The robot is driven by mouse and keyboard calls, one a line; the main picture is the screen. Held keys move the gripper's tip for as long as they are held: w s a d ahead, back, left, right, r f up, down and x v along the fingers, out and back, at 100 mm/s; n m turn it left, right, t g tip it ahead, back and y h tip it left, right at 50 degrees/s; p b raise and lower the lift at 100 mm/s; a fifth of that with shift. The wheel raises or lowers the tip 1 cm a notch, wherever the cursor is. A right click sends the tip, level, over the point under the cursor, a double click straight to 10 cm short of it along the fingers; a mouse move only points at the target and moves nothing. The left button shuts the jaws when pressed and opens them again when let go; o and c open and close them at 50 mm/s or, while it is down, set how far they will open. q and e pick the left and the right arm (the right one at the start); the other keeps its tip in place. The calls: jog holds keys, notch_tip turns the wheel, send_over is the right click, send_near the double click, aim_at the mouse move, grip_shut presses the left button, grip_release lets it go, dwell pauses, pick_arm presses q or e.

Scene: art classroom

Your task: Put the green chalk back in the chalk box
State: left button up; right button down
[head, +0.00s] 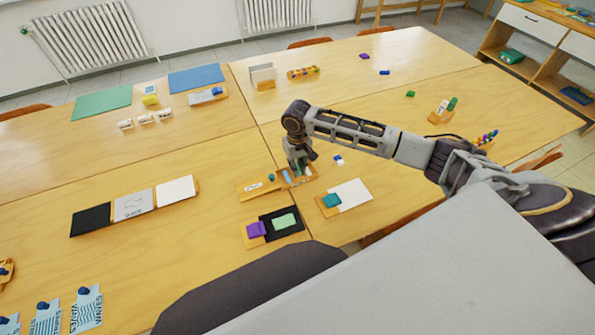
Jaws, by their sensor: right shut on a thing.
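A low wooden box (311,177) lies on the table near the middle of the picture and looks like the chalk box. A blue piece (287,176) shows in its near part. A flat wooden piece with a white label (258,187) lies at its left. A small teal-green piece (271,177) shows between them; I cannot tell if it is the green chalk. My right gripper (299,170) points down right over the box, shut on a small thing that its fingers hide. My left gripper is not in view.
A small blue and white block (338,160) lies right of the box. A white sheet with a teal block (332,200) and a dark tray with a purple block (256,229) lie nearer. A green block (410,94) lies farther right.

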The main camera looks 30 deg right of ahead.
jog(key=shift+f+p, duration=0.55)
jog(key=shift+f, duration=0.6)
jog(key=shift+f+p, duration=0.15)
jog(key=shift+p, duration=0.15)
jog(key=shift+f, duration=0.25)
jog(key=c, duration=1.4)
grip_release()
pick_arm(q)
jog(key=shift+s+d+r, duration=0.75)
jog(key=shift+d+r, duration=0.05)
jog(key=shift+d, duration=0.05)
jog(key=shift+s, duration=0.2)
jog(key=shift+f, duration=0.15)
